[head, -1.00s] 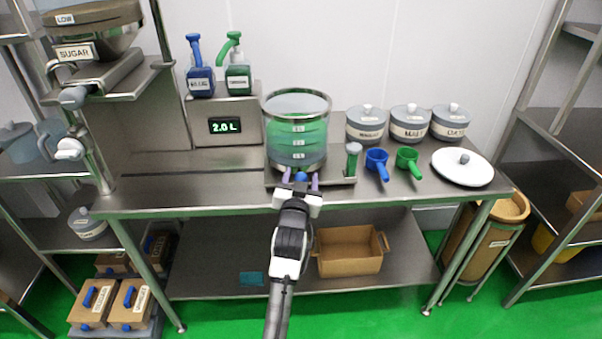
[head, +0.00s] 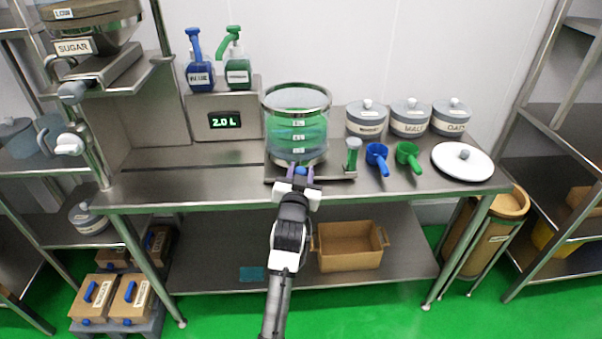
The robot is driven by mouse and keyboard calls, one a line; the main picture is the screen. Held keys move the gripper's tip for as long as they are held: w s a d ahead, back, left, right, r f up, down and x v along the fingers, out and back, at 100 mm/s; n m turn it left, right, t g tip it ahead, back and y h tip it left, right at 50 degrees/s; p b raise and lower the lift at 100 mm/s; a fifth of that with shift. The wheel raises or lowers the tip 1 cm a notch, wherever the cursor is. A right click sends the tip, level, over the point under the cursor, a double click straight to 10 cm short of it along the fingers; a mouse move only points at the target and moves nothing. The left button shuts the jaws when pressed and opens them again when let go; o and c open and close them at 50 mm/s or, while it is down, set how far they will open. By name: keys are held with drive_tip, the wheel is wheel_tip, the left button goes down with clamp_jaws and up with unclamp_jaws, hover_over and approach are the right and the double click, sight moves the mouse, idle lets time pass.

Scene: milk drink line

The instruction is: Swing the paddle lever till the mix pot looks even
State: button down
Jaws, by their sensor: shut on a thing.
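The mix pot (head: 296,150) is a clear cylinder with a steel rim, on a steel base at the front middle of the table. Its contents look green with paler grey-blue bands, so the colour is uneven. My gripper (head: 301,173) is in front of the pot's foot, its purple fingers on either side of a blue knob (head: 300,171), which appears to be the end of the paddle lever. The gripper is shut on this knob. The rest of the lever and the paddle cannot be made out. A green-topped handle (head: 352,150) stands upright at the base's right.
Blue (head: 377,158) and green (head: 408,156) scoops, a white lid (head: 462,163) and grey jars (head: 409,118) are to the right. Two pump bottles stand on a box with a 2.0 L display (head: 224,120). The tabletop left of the pot is clear.

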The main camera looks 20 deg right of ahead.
drive_tip(key=shift+w+a+f+m+g+h+b, duration=0.2)
drive_tip(key=shift+a+m+h+b, duration=0.25)
drive_tip(key=shift+b, duration=0.6)
drive_tip(key=shift+w+a+f+m+g+h+b, duration=0.15)
drive_tip(key=shift+a+m+g+h+b, duration=0.3)
drive_tip(key=shift+b, duration=0.55)
drive_tip(key=shift+w+a+r+b, duration=0.1)
drive_tip(key=shift+a+r+b, duration=0.05)
drive_tip(key=shift+a+b, duration=0.3)
drive_tip(key=w+a+b, duration=0.1)
drive_tip(key=b, duration=0.1)
drive_tip(key=w+a+b, duration=0.1)
drive_tip(key=a, duration=0.1)
drive_tip(key=shift+w+a+b, duration=0.2)
drive_tip(key=shift+a+b, duration=0.05)
drive_tip(key=shift+b, duration=0.1)
drive_tip(key=shift+w+a+r+b, duration=0.2)
drive_tip(key=shift+w+a+b, duration=0.55)
drive_tip(key=shift+w+a, duration=0.15)
drive_tip(key=c, duration=1)
unclamp_jaws()
